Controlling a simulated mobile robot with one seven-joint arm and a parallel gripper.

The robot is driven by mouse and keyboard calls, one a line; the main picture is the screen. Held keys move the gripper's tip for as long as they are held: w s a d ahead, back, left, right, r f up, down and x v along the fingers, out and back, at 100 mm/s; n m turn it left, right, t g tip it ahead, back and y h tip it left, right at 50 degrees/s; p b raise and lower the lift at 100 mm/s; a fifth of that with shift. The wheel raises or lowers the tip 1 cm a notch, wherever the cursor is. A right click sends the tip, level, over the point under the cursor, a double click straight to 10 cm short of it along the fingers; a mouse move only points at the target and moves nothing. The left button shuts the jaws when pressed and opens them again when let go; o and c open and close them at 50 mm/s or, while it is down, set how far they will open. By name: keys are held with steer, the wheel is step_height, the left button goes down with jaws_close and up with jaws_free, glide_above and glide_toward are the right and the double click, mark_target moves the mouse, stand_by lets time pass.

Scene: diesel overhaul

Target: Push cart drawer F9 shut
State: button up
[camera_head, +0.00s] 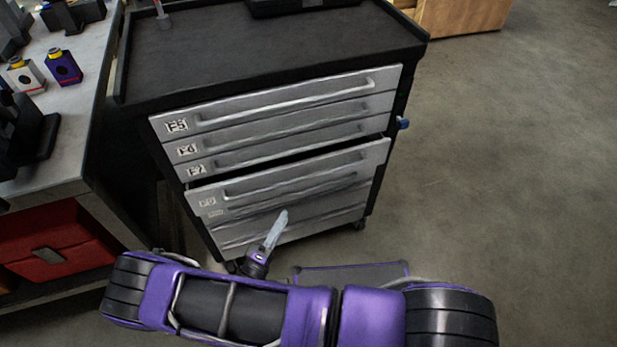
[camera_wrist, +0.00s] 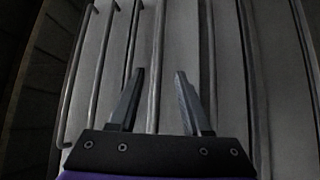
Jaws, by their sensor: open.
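The grey tool cart (camera_head: 270,38) has a stack of drawers with long bar handles. Drawer F9 (camera_head: 325,169), its label hard to read, stands out a little from the front, with a dark gap above it. My gripper (camera_head: 282,214) is in front of the lower drawers, just below F9's handle; whether it touches is unclear. Drawer fronts and handles run up that picture beyond the fingers; which one is F9 there cannot be told.
The drawers above, F5 (camera_head: 178,126) among them, look shut. A wooden box (camera_head: 462,15) is at the back. The floor (camera_head: 510,150) on the right is clear.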

mark_target(307, 178)
steer(key=x, duration=1.5)
steer(key=shift+d, duration=0.1)
steer(key=shift+c, duration=0.2)
jaws_close()
stand_by(0.5)
